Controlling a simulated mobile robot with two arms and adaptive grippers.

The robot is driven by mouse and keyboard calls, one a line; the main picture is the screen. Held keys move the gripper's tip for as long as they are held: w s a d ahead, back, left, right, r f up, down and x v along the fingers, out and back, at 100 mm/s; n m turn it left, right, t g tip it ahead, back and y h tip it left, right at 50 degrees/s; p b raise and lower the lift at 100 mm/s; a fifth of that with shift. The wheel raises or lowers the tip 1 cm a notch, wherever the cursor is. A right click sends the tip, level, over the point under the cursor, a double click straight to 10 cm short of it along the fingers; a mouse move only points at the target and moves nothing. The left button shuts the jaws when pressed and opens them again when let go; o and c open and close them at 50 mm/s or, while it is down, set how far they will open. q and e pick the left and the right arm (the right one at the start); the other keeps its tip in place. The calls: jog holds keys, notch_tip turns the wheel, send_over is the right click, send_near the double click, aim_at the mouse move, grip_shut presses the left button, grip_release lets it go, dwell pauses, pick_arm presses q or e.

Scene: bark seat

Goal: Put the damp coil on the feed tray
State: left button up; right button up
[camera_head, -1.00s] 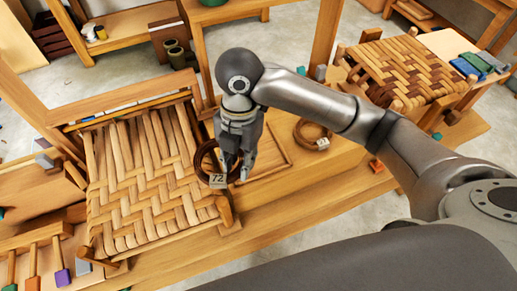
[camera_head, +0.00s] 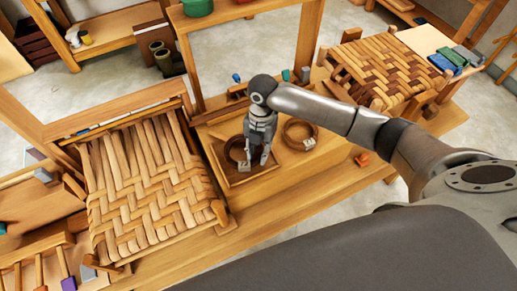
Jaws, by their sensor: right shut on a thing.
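A dark brown coil (camera_head: 233,150) with a pale tag (camera_head: 244,166) is within the outline of the shallow wooden feed tray (camera_head: 254,178), beside the woven seat. My right gripper (camera_head: 259,160) points down over the tray, shut on the coil's right side. I cannot tell whether the coil touches the tray floor. The gripper hides part of the coil. A second, lighter brown coil (camera_head: 299,123) with its own tag lies on the bench just right of the tray. My left gripper is not in view.
A large woven seat (camera_head: 150,190) fills the bench left of the tray. Another woven seat (camera_head: 385,70) stands at the back right, near blue and green blocks (camera_head: 445,62). A small orange block (camera_head: 362,159) lies on the bench. The bench in front of the tray is clear.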

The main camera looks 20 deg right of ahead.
jog(key=shift+f, duration=0.45)
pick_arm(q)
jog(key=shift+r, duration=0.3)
pick_arm(e)
jog(key=shift+f, duration=0.1)
jog(key=shift+f, duration=0.15)
jog(key=o, duration=0.7)
jog(key=shift+o, duration=0.2)
jog(key=shift+r, duration=0.2)
